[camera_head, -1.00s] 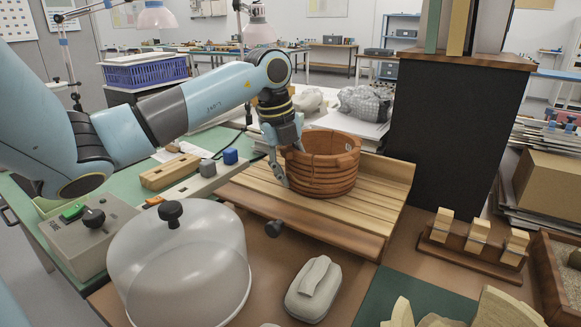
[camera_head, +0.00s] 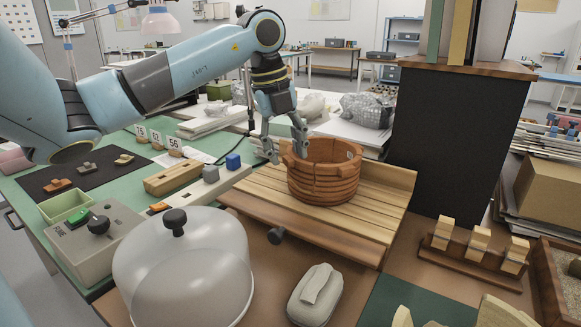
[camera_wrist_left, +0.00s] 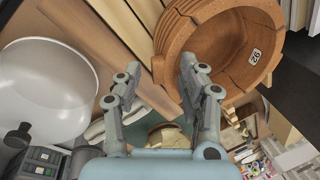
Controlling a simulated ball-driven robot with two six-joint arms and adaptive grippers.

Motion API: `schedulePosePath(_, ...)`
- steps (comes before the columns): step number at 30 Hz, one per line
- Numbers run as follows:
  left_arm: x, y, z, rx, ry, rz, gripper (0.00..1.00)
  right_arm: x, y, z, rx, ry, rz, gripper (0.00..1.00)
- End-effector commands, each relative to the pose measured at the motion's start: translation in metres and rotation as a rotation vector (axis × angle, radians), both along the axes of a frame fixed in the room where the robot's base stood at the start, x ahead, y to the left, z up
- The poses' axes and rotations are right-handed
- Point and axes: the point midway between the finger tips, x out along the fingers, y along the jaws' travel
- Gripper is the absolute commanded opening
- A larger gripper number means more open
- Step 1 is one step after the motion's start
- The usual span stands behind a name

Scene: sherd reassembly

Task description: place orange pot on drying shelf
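The orange pot (camera_head: 324,178) stands upright on the slatted wooden drying shelf (camera_head: 252,203). It is open at the top, ridged, with lugs at the rim and visible joint lines. In the left wrist view the pot (camera_wrist_left: 217,48) shows a small numbered white label inside. My left gripper (camera_head: 287,157) is at the pot's left side, near the rim. My right gripper is not in view.
A clear dome with a black knob (camera_head: 174,221) stands front left of the shelf. A grey case (camera_head: 315,293) lies in front. A dark cabinet (camera_head: 457,140) rises at the right. A wooden block rack (camera_head: 470,265) stands front right.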

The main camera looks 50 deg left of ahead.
Motion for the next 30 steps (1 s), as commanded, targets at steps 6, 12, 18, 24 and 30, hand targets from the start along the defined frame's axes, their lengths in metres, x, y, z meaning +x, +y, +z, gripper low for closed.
schedulePosePath(6, -0.007, 0.003, 0.037, 0.002, -0.001, 0.000, 0.39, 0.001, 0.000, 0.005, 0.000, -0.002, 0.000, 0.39)
schedulePosePath(12, -0.009, 0.003, 0.045, -0.001, 0.001, 0.000, 0.39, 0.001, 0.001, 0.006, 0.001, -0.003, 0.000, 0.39)
schedulePosePath(18, -0.009, 0.002, 0.045, -0.001, 0.001, 0.000, 0.39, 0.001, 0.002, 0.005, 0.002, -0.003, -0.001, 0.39)
schedulePosePath(24, -0.009, 0.002, 0.045, -0.001, 0.001, 0.000, 0.39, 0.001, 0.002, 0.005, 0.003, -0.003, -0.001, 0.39)
schedulePosePath(30, -0.009, 0.003, 0.044, -0.001, 0.001, 0.000, 0.39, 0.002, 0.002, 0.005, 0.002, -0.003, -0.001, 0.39)
